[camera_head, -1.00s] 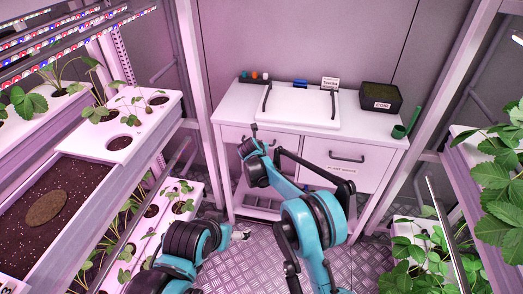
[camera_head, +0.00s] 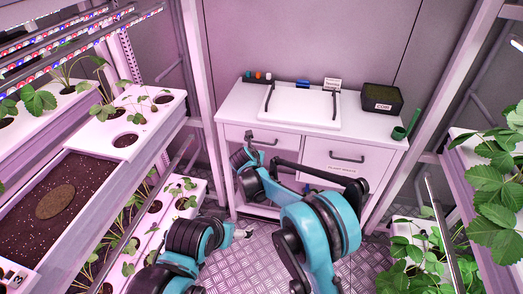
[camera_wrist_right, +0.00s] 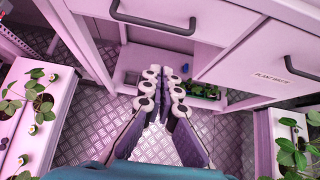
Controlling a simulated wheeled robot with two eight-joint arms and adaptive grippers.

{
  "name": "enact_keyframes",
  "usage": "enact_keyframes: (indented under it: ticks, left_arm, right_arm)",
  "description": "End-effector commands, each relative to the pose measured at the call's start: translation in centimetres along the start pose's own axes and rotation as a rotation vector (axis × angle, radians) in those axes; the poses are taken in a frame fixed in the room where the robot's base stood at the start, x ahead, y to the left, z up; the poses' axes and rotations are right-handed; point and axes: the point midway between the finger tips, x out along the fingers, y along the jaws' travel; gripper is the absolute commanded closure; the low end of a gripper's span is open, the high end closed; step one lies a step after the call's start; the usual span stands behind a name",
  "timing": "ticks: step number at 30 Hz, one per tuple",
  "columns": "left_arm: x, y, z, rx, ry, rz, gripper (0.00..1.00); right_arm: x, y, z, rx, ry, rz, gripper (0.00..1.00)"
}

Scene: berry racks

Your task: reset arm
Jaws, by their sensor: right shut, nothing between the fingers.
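My right gripper (camera_wrist_right: 164,82) is shut and empty in the right wrist view, its two white-and-dark fingers together in front of the cabinet's open lower shelf. In the head view my teal and black right arm rises from the bottom centre and bends left in front of the cabinet (camera_head: 283,132); its fingers cannot be made out there. My left arm is folded low at the bottom left of centre. A small pale part of what looks like my left gripper (camera_head: 243,232) shows at its end, too little to tell its jaws.
The cabinet carries a white tray (camera_head: 302,122), a black soil box (camera_head: 381,98) and a green scoop (camera_head: 402,130). Planting racks stand close on the left (camera_head: 110,172) and right (camera_head: 466,150). Small plants (camera_wrist_right: 200,90) sit on the lower shelf. Metal floor (camera_head: 262,262) lies between.

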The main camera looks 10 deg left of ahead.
Motion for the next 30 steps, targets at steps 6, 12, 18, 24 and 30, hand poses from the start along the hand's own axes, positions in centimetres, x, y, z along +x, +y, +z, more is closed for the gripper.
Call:
enact_keyframes:
  ticks: [6, 12, 18, 24, 30]
  left_arm:
    - [-0.8, 0.0, -0.6, 0.000, 0.000, 0.000, 0.16]
    - [-0.8, 0.0, -0.6, 0.000, 0.000, 0.000, 0.16]
    - [-0.8, 0.0, -0.6, 0.000, 0.000, 0.000, 0.16]
    - [-0.8, 0.0, -0.6, 0.000, 0.000, 0.000, 0.16]
    - [-0.8, 0.0, -0.6, 0.000, 0.000, 0.000, 0.16]
  right_arm:
    - [-2.8, 0.0, 0.0, 0.000, 0.000, 0.001, 1.00]
    - [-3.2, -0.2, 0.0, 0.009, 0.001, -0.001, 1.00]
    - [-6.2, -5.4, 2.2, 0.276, 0.032, -0.026, 1.00]
    - [-13.4, -15.5, 3.7, 0.860, 0.080, -0.087, 1.00]
    - [-21.1, -24.3, 1.6, 1.468, 0.099, -0.164, 1.00]
